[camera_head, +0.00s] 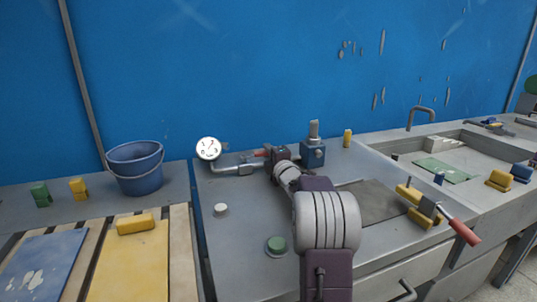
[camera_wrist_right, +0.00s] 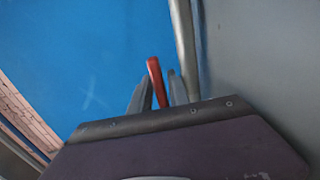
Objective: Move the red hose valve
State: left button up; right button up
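The red hose valve handle (camera_head: 262,153) shows at the back of the grey bench, on the short metal pipe beside the round white gauge. My right gripper (camera_head: 270,154) reaches over the bench to the valve, and its dark body hides part of it. In the right wrist view the red handle (camera_wrist_right: 157,80) stands between the two grey fingers (camera_wrist_right: 160,90). The fingers are close on both sides of it; whether they press on it is unclear. My left gripper is not in view.
The white gauge (camera_head: 208,148) and a blue block with a grey post (camera_head: 313,152) flank the valve. A blue bucket (camera_head: 135,166) stands left. A sink (camera_head: 450,152) lies right.

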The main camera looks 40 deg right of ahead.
grip_shut()
dwell(1.3)
